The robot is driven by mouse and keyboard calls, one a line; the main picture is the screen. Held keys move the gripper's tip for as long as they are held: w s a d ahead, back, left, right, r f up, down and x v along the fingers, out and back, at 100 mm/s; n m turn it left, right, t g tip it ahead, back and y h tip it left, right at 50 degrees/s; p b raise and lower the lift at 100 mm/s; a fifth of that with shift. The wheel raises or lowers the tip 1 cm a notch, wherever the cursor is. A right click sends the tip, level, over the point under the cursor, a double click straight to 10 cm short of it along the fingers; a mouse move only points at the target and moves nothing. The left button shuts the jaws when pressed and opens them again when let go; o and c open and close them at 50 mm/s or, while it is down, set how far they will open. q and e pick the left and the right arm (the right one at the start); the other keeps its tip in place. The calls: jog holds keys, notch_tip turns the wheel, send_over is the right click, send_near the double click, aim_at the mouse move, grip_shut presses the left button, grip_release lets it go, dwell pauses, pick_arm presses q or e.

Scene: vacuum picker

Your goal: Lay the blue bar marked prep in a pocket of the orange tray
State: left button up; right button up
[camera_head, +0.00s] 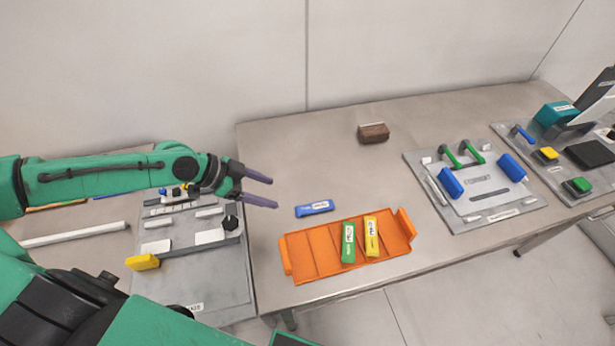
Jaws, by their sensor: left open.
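The blue bar (314,208) with a white label lies on the table just behind the orange tray (325,250); its lettering is too small to read. The tray has several pockets side by side. A green bar (348,242) and a yellow bar (371,237) lie in pockets right of its middle, and the left pockets look empty. My left gripper (275,192) is open and empty, pointing right, to the left of the blue bar and apart from it. My right gripper is not in view.
A brown block (373,132) sits at the back of the table (300,150). A grey fixture plate (475,205) with blue and green handles stands to the right. Another fixture board (190,270) lies under my left arm. The table behind the blue bar is clear.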

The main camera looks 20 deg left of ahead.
pick_arm(q)
jog(key=b, duration=0.3)
send_near(314, 207)
jog(key=p+x, duration=0.1)
jog(key=x, duration=0.2)
jog(key=shift+w+f, duration=0.1)
jog(key=shift+w, duration=0.1)
jog(key=p+x, duration=0.1)
jog(key=x, duration=0.3)
jog(key=shift+s+d, duration=0.1)
jog(key=shift+s, duration=0.05)
jog(key=shift+f, duration=0.25)
jog(key=c, duration=1)
grip_shut()
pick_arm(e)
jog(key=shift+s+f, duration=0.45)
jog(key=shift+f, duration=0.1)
pick_arm(q)
jog(key=shift+r, duration=0.15)
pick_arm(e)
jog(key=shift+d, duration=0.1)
